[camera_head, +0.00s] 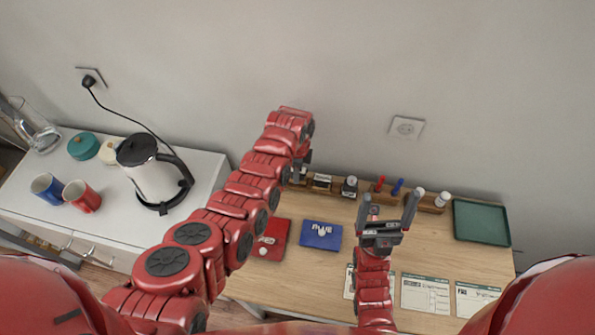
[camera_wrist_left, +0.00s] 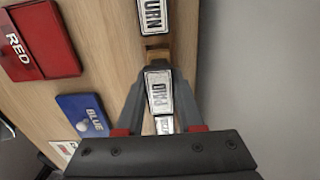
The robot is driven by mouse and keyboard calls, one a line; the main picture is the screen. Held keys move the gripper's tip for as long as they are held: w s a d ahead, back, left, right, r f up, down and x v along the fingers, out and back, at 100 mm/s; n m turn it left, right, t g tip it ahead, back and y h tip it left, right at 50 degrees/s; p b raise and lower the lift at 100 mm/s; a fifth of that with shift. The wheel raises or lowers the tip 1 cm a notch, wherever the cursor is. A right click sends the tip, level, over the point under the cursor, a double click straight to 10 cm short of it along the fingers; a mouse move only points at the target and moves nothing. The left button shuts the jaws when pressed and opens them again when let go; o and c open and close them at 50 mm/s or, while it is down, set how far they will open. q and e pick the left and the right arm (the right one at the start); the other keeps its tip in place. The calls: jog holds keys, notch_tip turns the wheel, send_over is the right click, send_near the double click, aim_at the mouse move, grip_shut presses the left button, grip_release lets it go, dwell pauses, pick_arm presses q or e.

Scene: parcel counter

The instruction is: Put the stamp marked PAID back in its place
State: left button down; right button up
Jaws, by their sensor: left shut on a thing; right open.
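The stamp marked PAID (camera_wrist_left: 158,92) shows its white label with black letters in the left wrist view, between the fingers of my left gripper (camera_wrist_left: 158,80), which is shut on it. It is over or in line with the row of stamps along the wall; I cannot tell whether it touches the wooden rack. A bare piece of the rack (camera_wrist_left: 156,54) shows between it and a stamp ending in URN (camera_wrist_left: 151,15). Another stamp (camera_wrist_left: 165,125) is partly hidden behind it. In the head view my left arm largely hides that gripper. My right gripper (camera_head: 390,197) is open and empty above the counter.
A red pad (camera_head: 273,232) and a blue pad (camera_head: 321,236) lie in front of the rack. Red and blue pieces (camera_head: 397,187) stand farther right, then a green tray (camera_head: 482,222). Paper forms (camera_head: 425,294) lie at the front. A kettle (camera_head: 152,180) stands on the left cabinet.

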pick_arm(q)
jog(key=shift+f+b, duration=0.65)
jog(key=shift+f, duration=0.35)
jog(key=c, duration=0.7)
grip_release()
jog(key=shift+c, duration=0.2)
jog(key=shift+r, duration=0.1)
notch_tip(320, 180, up, 5)
jog(key=p, duration=0.4)
jog(key=shift+o, duration=0.3)
jog(key=o, duration=0.5)
